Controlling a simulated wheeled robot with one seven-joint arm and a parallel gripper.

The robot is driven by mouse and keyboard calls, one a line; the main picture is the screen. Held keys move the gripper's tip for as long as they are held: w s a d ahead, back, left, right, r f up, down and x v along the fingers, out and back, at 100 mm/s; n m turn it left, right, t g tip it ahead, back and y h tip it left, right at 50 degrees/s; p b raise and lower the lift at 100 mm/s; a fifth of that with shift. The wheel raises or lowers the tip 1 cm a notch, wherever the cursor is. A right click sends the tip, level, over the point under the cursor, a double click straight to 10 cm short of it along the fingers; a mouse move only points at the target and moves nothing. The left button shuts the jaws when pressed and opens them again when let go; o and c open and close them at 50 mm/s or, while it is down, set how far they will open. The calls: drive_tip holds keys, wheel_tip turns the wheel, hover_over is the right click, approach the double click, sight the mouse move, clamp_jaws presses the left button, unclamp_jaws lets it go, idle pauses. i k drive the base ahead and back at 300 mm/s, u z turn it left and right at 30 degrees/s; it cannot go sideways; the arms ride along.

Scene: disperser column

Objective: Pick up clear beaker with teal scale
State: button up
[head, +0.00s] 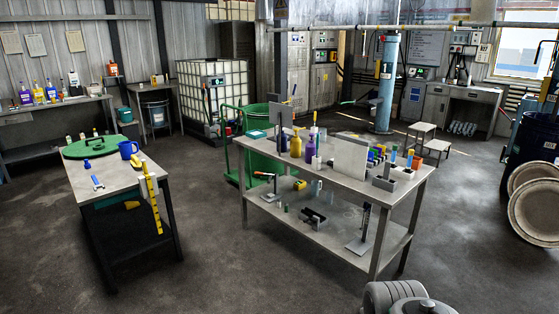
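I cannot pick out the clear beaker with teal scale for certain. A small pale, clear-looking vessel (316,163) stands on the middle grey table (345,192), in front of a purple bottle (310,148) and left of an upright grey panel (350,160). It is too small for me to see a scale on it. Some small bluish and greenish vessels (318,188) stand on the table's lower shelf. My gripper is not in view; only rounded grey parts of my own body show at the bottom right.
A yellow bottle (296,145) and several coloured items crowd the middle tabletop. A left table (112,182) holds a blue mug (128,149) and a green lid (90,147). A green drum (256,140) stands behind the middle table. Floor (213,215) between the tables is clear.

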sight(323, 137)
drive_tip(key=u, duration=0.3)
drive_tip(key=i, duration=4.5)
drive_tip(key=z, duration=0.1)
